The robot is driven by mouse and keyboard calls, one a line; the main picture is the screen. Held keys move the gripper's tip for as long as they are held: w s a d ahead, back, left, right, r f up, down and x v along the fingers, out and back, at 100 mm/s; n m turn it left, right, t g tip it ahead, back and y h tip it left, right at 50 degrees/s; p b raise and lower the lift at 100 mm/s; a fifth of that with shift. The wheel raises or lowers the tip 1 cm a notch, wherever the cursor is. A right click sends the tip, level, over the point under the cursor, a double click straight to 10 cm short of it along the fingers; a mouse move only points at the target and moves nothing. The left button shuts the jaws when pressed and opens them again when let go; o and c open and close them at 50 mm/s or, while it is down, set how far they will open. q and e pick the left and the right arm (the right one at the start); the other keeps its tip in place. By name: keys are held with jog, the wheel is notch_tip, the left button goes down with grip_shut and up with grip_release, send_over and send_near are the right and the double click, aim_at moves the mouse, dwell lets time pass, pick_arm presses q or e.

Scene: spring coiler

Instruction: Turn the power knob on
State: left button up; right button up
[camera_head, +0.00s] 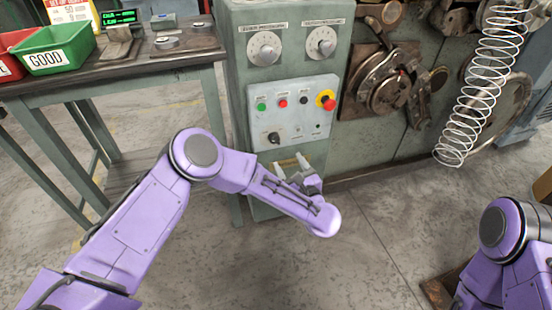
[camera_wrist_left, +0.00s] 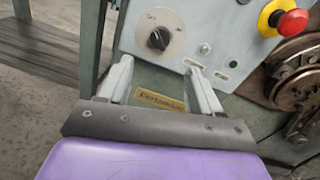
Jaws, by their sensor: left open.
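The power knob (camera_head: 274,138) is a small black rotary knob at the lower left of the white control panel (camera_head: 297,103) on the green machine. It also shows in the left wrist view (camera_wrist_left: 159,38), on a round pale plate with small lettering I cannot read. My left gripper (camera_head: 288,163) is open and empty, just below the panel. In the left wrist view its two pale fingers (camera_wrist_left: 160,80) stand apart, and the knob lies beyond them, between and above the tips, not touched. My right arm shows at the lower right, but its gripper is out of view.
A red emergency stop (camera_head: 326,101) on yellow and green, red and black buttons sit above the knob. Two dials (camera_head: 264,48) are higher up. A table with a green GOOD bin (camera_head: 57,52) stands left. A long spring (camera_head: 484,85) hangs at right. The floor in front is mostly clear.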

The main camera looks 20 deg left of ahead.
aim_at(277, 143)
pick_arm(q)
jog(key=x, duration=1)
jog(key=shift+a+r+b, duration=0.1)
jog(key=shift+b, duration=0.25)
